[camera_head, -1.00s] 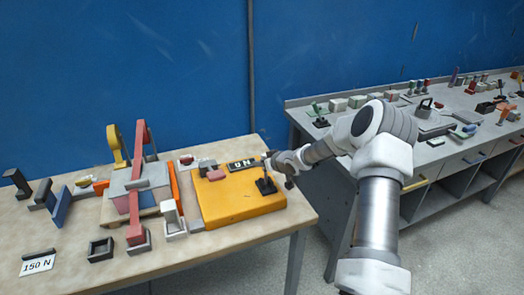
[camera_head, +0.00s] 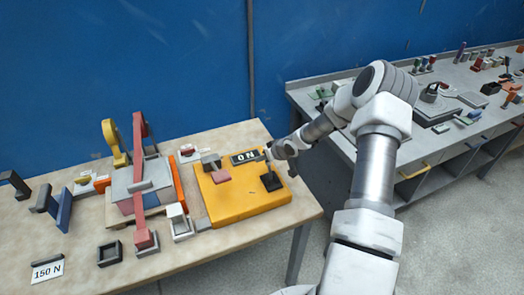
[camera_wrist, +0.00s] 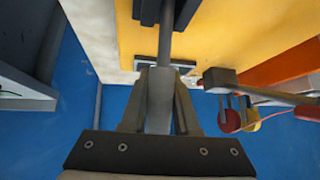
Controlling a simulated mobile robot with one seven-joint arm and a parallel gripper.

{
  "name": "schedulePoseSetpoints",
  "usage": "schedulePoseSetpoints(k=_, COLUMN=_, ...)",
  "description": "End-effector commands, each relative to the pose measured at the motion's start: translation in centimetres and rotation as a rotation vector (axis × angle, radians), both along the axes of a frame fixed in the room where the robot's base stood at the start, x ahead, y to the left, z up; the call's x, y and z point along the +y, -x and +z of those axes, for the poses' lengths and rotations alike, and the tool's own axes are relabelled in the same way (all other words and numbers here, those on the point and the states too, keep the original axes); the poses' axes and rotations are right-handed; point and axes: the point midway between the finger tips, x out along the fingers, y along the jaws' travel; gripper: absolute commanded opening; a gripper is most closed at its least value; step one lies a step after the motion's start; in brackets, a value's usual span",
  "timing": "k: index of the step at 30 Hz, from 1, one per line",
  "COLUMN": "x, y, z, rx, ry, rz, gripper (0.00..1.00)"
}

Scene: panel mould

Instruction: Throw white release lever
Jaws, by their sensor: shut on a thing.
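The release lever's pale handle (camera_wrist: 160,100) stands between my gripper's fingers in the wrist view. Its grey rod runs to a black base (camera_head: 270,182) on the right part of the yellow plate (camera_head: 240,212). My gripper (camera_wrist: 160,80) is shut on the handle; in the head view my gripper (camera_head: 273,152) is above and behind the black base. The fingers and wrist hide much of the handle in the head view. A small display (camera_head: 245,157) reading "0 N" lies behind the lever on the plate.
A pink block with a grey piece (camera_head: 211,160) is left of the display. Further left stand a red-strapped box (camera_head: 128,188), a white block in a bracket (camera_head: 178,218) and a "150 N" card (camera_head: 47,271). A cluttered grey bench (camera_head: 430,140) is to the right.

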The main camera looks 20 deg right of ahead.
Motion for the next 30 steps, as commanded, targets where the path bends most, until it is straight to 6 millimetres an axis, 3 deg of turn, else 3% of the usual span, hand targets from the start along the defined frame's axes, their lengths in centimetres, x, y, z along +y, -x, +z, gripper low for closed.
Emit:
schedulePoseSetpoints(k=18, x=0.00, y=0.50, z=-0.13, rx=0.016, ry=0.000, rz=-0.001, gripper=0.00)
schedulePoseSetpoints(k=19, x=0.00, y=0.50, z=-0.13, rx=0.016, ry=0.000, rz=-0.001, gripper=0.33)
schedulePoseSetpoints(k=23, x=0.00, y=0.50, z=-0.13, rx=0.016, ry=0.000, rz=-0.001, gripper=0.56)
schedulePoseSetpoints(k=30, x=0.01, y=0.51, z=-0.10, rx=0.015, ry=0.001, rz=0.000, gripper=0.59)
